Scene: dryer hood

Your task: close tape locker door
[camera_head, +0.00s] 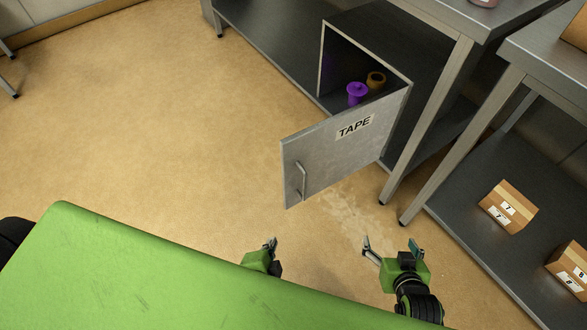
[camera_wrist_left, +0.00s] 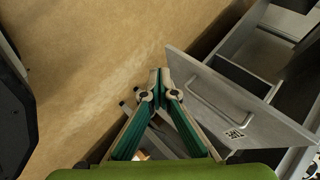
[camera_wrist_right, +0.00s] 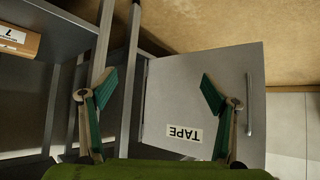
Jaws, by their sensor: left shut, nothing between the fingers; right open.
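The tape locker (camera_head: 340,65) is a grey metal box on the lower shelf of a steel table. Its door (camera_head: 330,165), with a TAPE label (camera_head: 355,127) and a bar handle (camera_head: 301,181), stands open toward me. A purple spool (camera_head: 356,92) and an orange tape roll (camera_head: 376,80) are inside. My left gripper (camera_head: 272,243) is shut and empty, apart from the door, below it in the head view. My right gripper (camera_head: 391,245) is open and empty, to the right of the door's lower edge. The door also shows in the right wrist view (camera_wrist_right: 170,95), beyond the open fingers (camera_wrist_right: 145,85).
Table legs (camera_head: 428,120) stand right of the door. Cardboard boxes (camera_head: 509,206) lie on the right table's lower shelf (camera_head: 450,200). The floor (camera_head: 150,120) left of the door is clear.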

